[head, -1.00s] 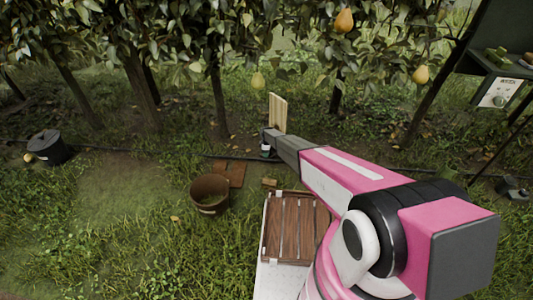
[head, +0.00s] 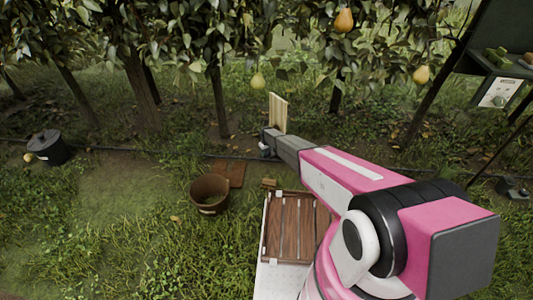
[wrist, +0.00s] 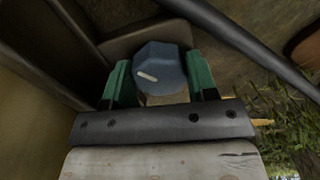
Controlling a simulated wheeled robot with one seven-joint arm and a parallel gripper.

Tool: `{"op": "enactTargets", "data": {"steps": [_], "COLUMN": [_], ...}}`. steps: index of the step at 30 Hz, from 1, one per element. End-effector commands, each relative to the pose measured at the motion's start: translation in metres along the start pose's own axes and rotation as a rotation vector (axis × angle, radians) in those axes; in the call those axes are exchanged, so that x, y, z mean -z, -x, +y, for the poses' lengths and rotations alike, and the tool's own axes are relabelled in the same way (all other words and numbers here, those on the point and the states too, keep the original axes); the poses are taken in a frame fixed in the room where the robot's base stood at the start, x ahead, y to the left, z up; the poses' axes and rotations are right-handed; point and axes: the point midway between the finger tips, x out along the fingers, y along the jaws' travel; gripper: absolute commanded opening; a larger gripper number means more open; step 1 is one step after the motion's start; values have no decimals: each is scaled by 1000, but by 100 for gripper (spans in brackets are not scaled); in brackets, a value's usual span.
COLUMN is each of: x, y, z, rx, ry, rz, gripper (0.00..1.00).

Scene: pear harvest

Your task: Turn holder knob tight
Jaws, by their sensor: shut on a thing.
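The holder knob (wrist: 162,66) is blue-grey and faceted, with a short white mark on its face. In the wrist view it sits between the green fingertips of my gripper (wrist: 161,84), one on each side, and the gripper is shut on it. A dark bar with several bolts (wrist: 160,120) crosses just below the knob, over a pale wooden board (wrist: 165,163). In the head view my gripper (head: 265,150) is at the foot of an upright pale board (head: 278,113); the knob itself cannot be made out there.
A dark pipe (wrist: 245,48) runs diagonally across the upper right of the wrist view. In the head view a brown bucket (head: 210,194) stands left of a slatted wooden crate (head: 284,228). A dark lidded bin (head: 48,147) is far left. Open grass lies between.

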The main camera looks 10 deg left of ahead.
Motion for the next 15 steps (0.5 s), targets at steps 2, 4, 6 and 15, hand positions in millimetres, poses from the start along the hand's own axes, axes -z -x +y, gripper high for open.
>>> {"op": "enactTargets", "data": {"steps": [2,4,6,15], "x": [0,0,0,0], "y": [0,0,0,0], "z": [0,0,0,0], "rx": [0,0,0,0], "ry": [-74,-140,-206,-456], "rz": [0,0,0,0], "gripper": [29,29,29,29]}}
